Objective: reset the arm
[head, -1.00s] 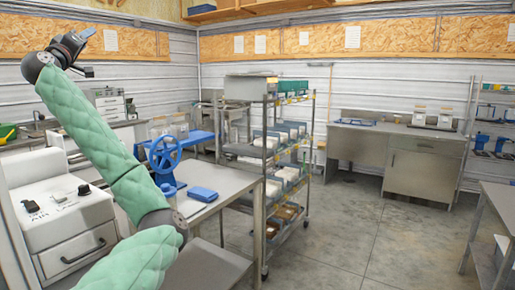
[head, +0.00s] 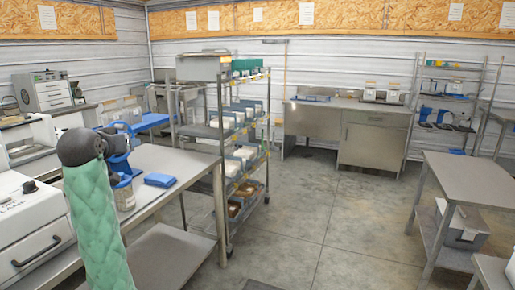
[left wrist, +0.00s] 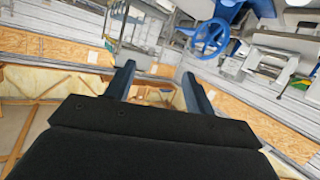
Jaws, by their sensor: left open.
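My left arm in its green quilted sleeve (head: 92,225) stands upright at the left of the head view, with its dark wrist joint (head: 80,147) at the top. My left gripper (left wrist: 156,71) shows in the left wrist view with two dark blue fingers spread apart and nothing between them. In the head view I cannot make out its fingers. The arm is in front of the steel table (head: 170,160) and partly covers a blue hand-wheel device (head: 117,145). Its blue wheel also shows in the left wrist view (left wrist: 209,38). My right gripper is not in view.
A blue box (head: 160,180) lies on the steel table. A white machine (head: 30,225) stands at the left. A wire rack (head: 222,150) with trays stands beyond the table. A steel table (head: 470,180) is at the right. The concrete floor (head: 320,210) between is clear.

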